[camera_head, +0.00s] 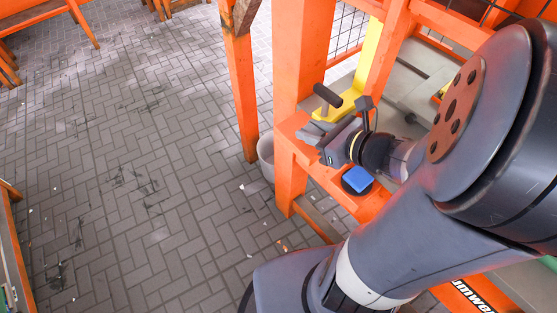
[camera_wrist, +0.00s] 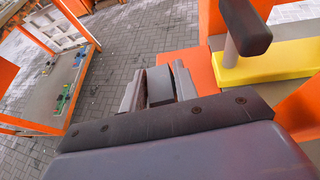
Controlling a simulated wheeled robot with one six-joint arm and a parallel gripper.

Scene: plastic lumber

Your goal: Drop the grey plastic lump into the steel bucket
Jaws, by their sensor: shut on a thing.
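My gripper (camera_head: 312,132) is above the orange bench ledge, beside the orange post. In the wrist view my gripper (camera_wrist: 159,80) is shut on the grey plastic lump (camera_wrist: 159,90), a dark grey block between the two fingers. In the head view I cannot tell the lump apart from the fingers. The steel bucket (camera_head: 265,158) stands on the paving to the left of and below my gripper, partly hidden behind the orange post. Its inside is mostly hidden. I do not see the bucket in the wrist view.
A blue-topped item (camera_head: 357,180) sits on the orange ledge (camera_head: 328,176) near my wrist. A yellow machine part with a black handle (camera_head: 327,96) stands close behind my gripper. Orange posts (camera_head: 298,60) flank the bucket. The paved floor (camera_head: 130,150) at left is mostly clear.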

